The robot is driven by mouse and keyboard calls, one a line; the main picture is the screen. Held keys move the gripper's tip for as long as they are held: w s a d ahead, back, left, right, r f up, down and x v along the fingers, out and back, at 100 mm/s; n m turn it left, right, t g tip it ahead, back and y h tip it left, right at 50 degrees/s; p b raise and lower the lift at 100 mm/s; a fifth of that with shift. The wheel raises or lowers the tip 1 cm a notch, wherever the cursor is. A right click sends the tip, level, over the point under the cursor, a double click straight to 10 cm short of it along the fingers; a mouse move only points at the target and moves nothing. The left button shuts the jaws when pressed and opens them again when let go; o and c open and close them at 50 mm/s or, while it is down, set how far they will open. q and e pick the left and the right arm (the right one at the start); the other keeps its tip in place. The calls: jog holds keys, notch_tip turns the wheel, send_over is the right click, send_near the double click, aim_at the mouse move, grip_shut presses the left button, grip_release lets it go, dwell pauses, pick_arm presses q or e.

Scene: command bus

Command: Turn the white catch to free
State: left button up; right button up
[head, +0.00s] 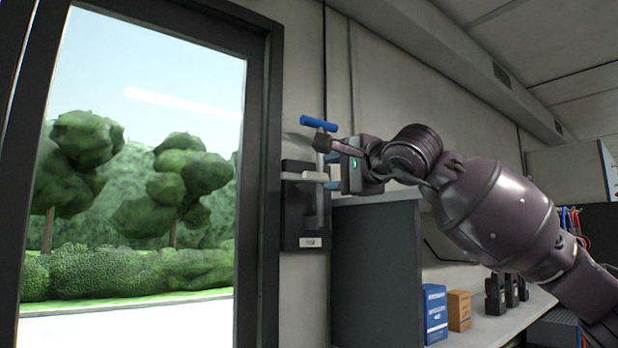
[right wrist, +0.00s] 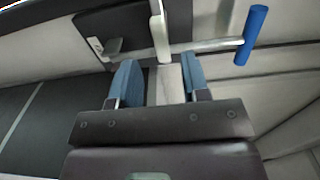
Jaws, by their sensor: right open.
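The white catch (head: 306,176) sticks out across a dark plate (head: 291,222) on the wall right of the door frame. It also shows as a white bar in the right wrist view (right wrist: 159,32). A grey rod with a blue handle (head: 319,124) runs up past the catch; the blue handle is at upper right in the right wrist view (right wrist: 251,35). My right gripper (head: 328,172) is at the catch's right end. Its blue-padded fingers are open, and in the right wrist view (right wrist: 158,62) the catch's end appears between the fingertips. Contact cannot be told. My left gripper is not in view.
A dark-framed glass door (head: 264,180) stands at left. A grey cabinet side (head: 376,275) is just right of the plate, below my right arm. Right of it, a shelf holds a blue box (head: 435,313), an orange box (head: 459,310) and several black devices (head: 495,294).

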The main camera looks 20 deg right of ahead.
aim_at(318, 176)
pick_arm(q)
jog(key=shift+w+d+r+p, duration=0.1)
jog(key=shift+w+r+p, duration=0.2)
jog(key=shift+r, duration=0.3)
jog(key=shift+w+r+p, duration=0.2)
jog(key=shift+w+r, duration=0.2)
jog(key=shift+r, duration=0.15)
pick_arm(e)
jog(key=x, duration=0.8)
jog(key=c, duration=0.7)
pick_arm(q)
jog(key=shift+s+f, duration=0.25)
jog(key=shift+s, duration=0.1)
pick_arm(e)
grip_shut()
